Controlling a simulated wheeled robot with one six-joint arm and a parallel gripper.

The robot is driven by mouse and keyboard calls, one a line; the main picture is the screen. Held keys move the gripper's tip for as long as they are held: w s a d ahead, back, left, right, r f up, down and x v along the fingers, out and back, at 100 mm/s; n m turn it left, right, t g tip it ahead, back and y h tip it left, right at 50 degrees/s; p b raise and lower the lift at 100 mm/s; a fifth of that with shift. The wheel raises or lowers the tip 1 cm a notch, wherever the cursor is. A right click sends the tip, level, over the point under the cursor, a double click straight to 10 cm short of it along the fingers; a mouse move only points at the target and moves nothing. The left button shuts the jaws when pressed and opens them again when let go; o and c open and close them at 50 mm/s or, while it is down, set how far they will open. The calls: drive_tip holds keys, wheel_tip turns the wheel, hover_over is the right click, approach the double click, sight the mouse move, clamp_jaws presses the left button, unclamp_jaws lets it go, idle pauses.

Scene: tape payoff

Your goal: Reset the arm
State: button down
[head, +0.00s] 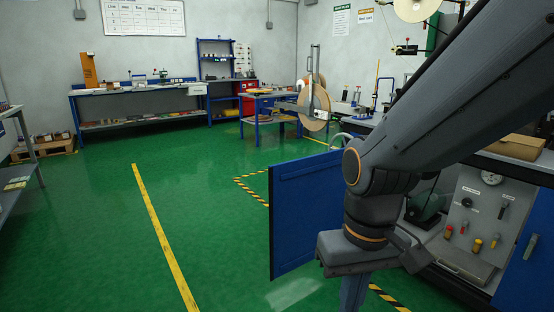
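My arm reaches in from the upper right and bends down at a dark grey joint with an orange ring. At its lower end is my gripper (372,250), a wide grey block seen from above and behind.
The panel carries a gauge (491,178) and several coloured knobs. A cardboard box (515,147) lies on the worktop above. Large tape reels (318,100) stand behind the door. Workbenches (150,105) line the far wall. The green floor (100,230) at left is clear, with a yellow line.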

drive_tip(key=d+r+m+p, duration=0.2)
drive_tip(key=d+r+p, duration=0.5)
drive_tip(key=p, duration=0.6)
drive_tip(key=shift+s+d+r, duration=0.15)
drive_tip(key=shift+s+r, duration=0.15)
drive_tip(key=shift+r, duration=0.15)
